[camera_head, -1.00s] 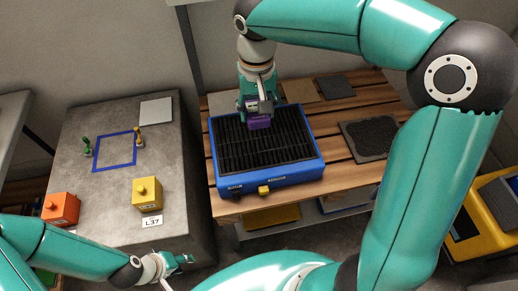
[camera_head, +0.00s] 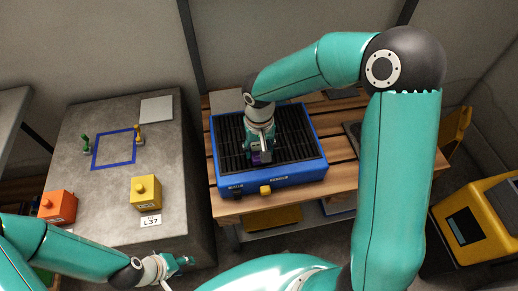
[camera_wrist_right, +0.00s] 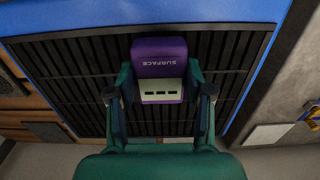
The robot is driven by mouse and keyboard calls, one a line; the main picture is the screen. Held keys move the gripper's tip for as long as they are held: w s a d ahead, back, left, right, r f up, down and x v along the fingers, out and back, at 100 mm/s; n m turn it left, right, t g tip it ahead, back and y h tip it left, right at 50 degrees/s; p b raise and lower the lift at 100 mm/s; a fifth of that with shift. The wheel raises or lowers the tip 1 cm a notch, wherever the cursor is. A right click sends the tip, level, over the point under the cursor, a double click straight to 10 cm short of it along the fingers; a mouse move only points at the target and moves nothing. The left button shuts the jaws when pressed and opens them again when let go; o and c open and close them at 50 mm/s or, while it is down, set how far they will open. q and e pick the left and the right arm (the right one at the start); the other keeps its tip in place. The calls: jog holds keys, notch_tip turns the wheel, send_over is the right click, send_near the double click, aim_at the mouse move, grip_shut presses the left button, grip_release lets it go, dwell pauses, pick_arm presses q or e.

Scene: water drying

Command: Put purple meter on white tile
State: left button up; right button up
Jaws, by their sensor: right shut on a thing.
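The purple meter (camera_wrist_right: 160,50), marked SURFACE, is between the fingers of my right gripper (camera_wrist_right: 160,78), which is shut on it. In the head view the meter (camera_head: 262,158) is partly hidden under my right gripper (camera_head: 260,150), over the front part of the black grille in the blue unit (camera_head: 285,179). I cannot tell whether it touches the grille. A pale, whitish tile (camera_head: 156,110) lies bare at the back of the concrete block; it also shows in the right wrist view (camera_wrist_right: 268,134). My left gripper (camera_head: 183,261) is low in front of the block; its jaw opening is unclear.
The concrete block (camera_head: 85,205) holds a blue square outline (camera_head: 96,150), green (camera_head: 86,144) and yellow (camera_head: 138,135) pegs, an orange box (camera_head: 58,206) and a yellow box (camera_head: 145,193). The slatted wooden table (camera_head: 335,172) carries the blue unit. A yellow machine (camera_head: 475,223) stands right.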

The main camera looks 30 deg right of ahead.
jog(key=shift+f, duration=0.25)
jog(key=shift+f, duration=0.15)
jog(key=o, duration=1.2)
